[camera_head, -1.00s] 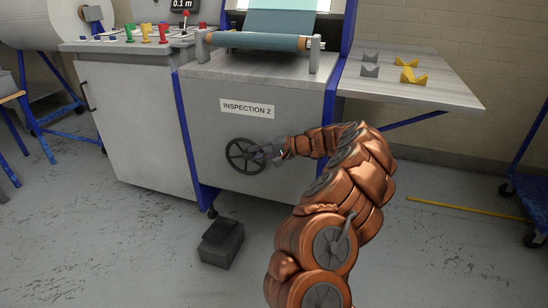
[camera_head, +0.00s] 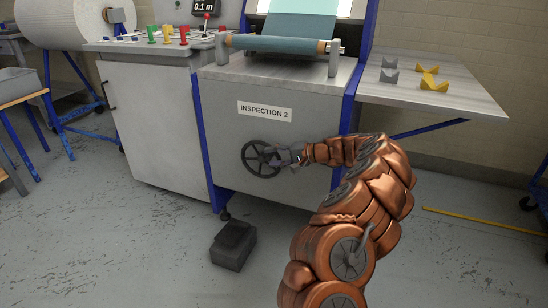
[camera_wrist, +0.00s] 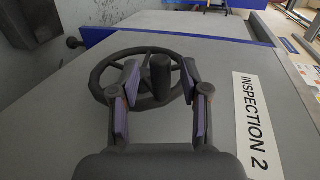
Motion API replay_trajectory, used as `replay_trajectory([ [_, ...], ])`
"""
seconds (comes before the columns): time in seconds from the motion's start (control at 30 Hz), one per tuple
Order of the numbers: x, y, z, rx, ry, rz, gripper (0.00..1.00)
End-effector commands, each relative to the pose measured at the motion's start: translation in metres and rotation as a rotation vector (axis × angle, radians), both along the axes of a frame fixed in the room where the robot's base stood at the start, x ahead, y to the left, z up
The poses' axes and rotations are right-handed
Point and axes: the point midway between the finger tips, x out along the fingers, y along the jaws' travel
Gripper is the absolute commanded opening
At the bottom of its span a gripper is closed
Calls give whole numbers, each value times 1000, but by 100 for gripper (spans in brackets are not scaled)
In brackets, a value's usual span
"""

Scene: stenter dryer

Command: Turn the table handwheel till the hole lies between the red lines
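The dark spoked table handwheel (camera_head: 262,158) is on the grey front panel below the "INSPECTION 2" label (camera_head: 265,111). It also shows in the wrist view (camera_wrist: 103,88), with its upright dark knob (camera_wrist: 160,72) near the rim. My gripper (camera_head: 285,157) is at the right side of the wheel. In the wrist view my gripper (camera_wrist: 159,82) is open, one finger on each side of the knob, with a gap visible on both sides. Teal cloth (camera_head: 300,24) runs over the roller above. I cannot make out a hole or red lines.
A display (camera_head: 206,4) reads 0.1 m above a panel with coloured knobs (camera_head: 167,34). A side table (camera_head: 460,95) holds grey and yellow V-shaped blocks (camera_head: 433,82). A dark block-shaped pedal (camera_head: 233,245) is on the floor below the wheel. The floor at lower left is clear.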

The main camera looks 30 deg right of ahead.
Motion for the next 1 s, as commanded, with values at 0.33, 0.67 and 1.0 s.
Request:
replay_trajectory([
  [0.33, -3, -2, 2, 0, -1, -1, 47],
  [0.67, -42, -32, 21, 0, -4, -4, 47],
  [1.0, -83, -61, 37, -1, -1, -1, 47],
])
